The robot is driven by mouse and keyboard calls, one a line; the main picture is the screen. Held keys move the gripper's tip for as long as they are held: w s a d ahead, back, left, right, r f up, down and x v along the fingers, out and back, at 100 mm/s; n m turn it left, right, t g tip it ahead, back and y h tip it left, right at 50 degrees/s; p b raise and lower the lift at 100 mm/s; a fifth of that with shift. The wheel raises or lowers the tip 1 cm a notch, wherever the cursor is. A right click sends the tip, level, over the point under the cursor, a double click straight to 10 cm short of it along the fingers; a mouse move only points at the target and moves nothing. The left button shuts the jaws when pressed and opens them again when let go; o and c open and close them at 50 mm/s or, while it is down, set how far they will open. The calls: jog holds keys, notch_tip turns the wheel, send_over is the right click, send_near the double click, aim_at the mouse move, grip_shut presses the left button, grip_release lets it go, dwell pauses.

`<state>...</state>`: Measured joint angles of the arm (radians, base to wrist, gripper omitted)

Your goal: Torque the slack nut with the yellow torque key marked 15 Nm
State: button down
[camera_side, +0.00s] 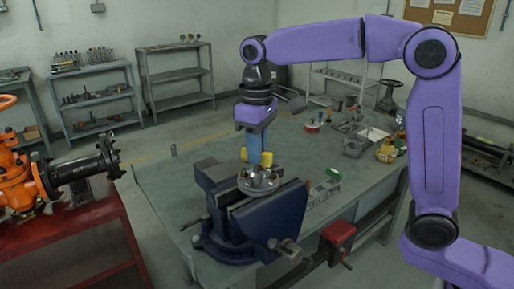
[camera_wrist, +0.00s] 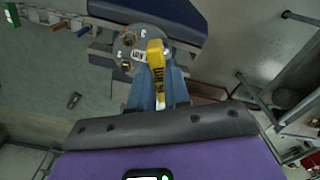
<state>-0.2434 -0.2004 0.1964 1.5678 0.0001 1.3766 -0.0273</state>
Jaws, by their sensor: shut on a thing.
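My gripper (camera_side: 256,162) points down over the vise and is shut on the yellow torque key (camera_wrist: 157,62). In the wrist view the key lies between the blue fingers, with dark lettering on it that I cannot read for sure. Below it is a round grey metal flange (camera_side: 259,182), clamped in the dark blue vise (camera_side: 262,222). The flange also shows in the wrist view (camera_wrist: 131,42), with brassy nuts (camera_wrist: 125,66) on its face and a small white label. The key's end overlaps the flange edge in that view; whether it touches a nut is hidden. Which nut is slack I cannot tell.
The vise stands on the grey workbench (camera_side: 185,180). Right of it is a grey holder (camera_side: 322,192) with a green item (camera_side: 333,173). Bins and bottles (camera_side: 387,150) stand farther right. An orange valve (camera_side: 20,180) sits on a red bench at left.

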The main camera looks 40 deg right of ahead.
jog(key=shift+m, duration=0.3)
jog(key=shift+m, duration=0.6)
jog(key=shift+n, duration=0.3)
jog(key=shift+r, duration=0.15)
jog(key=shift+r, duration=2.05)
